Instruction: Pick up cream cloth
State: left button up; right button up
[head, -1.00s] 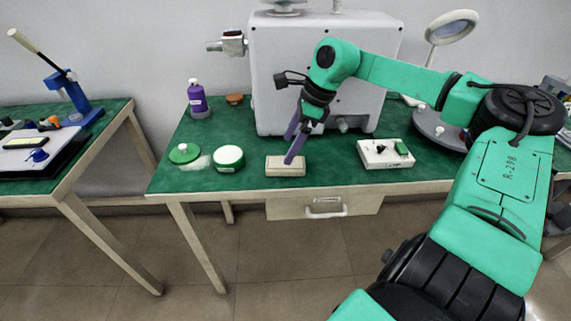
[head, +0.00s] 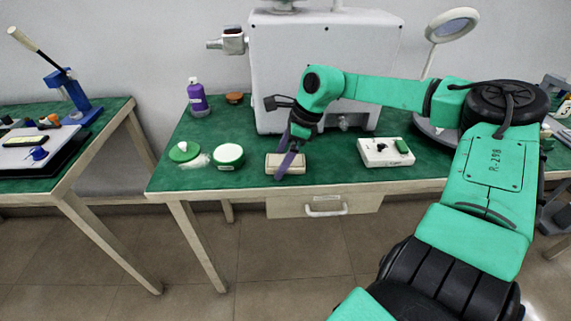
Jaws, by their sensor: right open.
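A pale, cream-white crumpled patch that looks like cloth (head: 201,161) lies on the green bench top, between a green lid and a round jar. A cream rectangular block (head: 293,162) lies near the front edge; I cannot tell whether it is folded cloth or something hard. My right gripper (head: 286,169) points down at this block with its purple fingers apart. One fingertip covers part of the block's left end; I cannot tell whether it touches. The gripper is to the right of the crumpled patch. My left gripper is not in view.
A green lid (head: 183,151), a green-and-white jar (head: 228,156) and a purple bottle (head: 197,98) stand on the left of the bench. A white switch box (head: 386,152) sits to the right. A large white machine (head: 270,70) stands behind my gripper.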

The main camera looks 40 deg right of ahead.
jog(key=shift+f, duration=0.1)
jog(key=c, duration=1.3)
jog(key=shift+o, duration=0.2)
jog(key=shift+r+p, duration=0.45)
notch_tip(320, 180, up, 20)
jog(key=p, duration=0.1)
jog(key=shift+f, duration=0.15)
